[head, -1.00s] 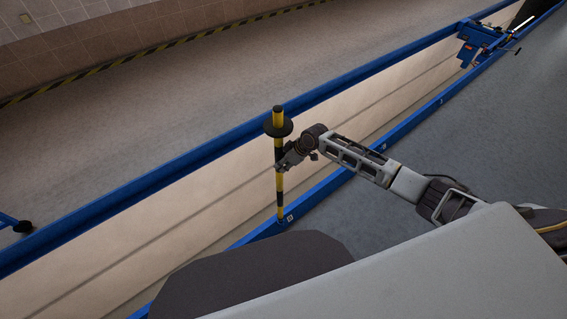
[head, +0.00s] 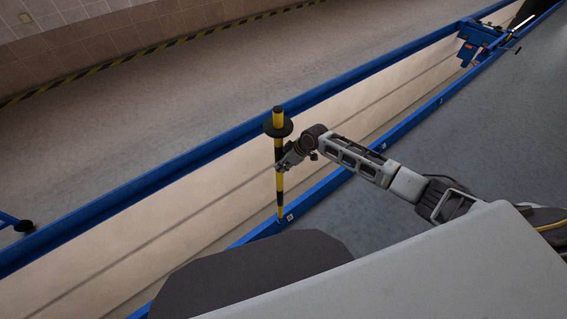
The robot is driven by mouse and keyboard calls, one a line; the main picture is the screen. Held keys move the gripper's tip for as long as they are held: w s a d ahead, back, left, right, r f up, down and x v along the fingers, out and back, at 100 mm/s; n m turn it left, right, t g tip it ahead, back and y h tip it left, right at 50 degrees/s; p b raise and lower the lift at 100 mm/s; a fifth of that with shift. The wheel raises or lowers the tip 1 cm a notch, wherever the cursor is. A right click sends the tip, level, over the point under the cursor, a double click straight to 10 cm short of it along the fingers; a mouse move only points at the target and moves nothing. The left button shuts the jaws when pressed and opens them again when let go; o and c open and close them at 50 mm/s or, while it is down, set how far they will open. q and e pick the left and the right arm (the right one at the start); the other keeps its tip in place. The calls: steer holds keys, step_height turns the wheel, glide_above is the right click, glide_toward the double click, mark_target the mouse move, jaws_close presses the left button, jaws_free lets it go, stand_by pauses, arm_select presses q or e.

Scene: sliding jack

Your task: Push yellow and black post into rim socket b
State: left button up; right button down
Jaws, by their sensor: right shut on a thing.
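The yellow and black post (head: 280,194) stands upright in the head view, with a black disc (head: 278,127) near its top. My right gripper (head: 283,163) is shut on the post a little below the disc. The post's lower end meets the near blue rim (head: 262,231) beside a small white label (head: 290,217). The label's letter is too small to read for sure. The socket itself is hidden at the post's foot, so I cannot tell how deep the post sits. My left gripper is not in view.
A pit with pale walls (head: 150,247) runs diagonally between the near blue rim and the far blue rim (head: 160,172). A blue jack (head: 482,38) sits across the pit at the far upper right. Grey floor (head: 480,130) is clear on the right.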

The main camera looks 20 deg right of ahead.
steer(key=shift+w+r+p, duration=0.1)
steer(key=shift+r+p, duration=0.05)
steer(key=shift+p, duration=0.25)
stand_by(0.8)
steer(key=shift+f+b, duration=1.65)
steer(key=shift+f, duration=1.2)
stand_by(1.7)
steer(key=c, duration=1.1)
jaws_free()
steer(key=shift+o, duration=0.5)
steer(key=shift+f, duration=0.2)
steer(key=shift+d+r, duration=0.1)
steer(key=shift+r, duration=0.1)
steer(key=v, duration=1.1)
steer(key=shift+s+r, duration=0.25)
steer(key=shift+r, duration=0.1)
steer(key=shift+d, duration=0.1)
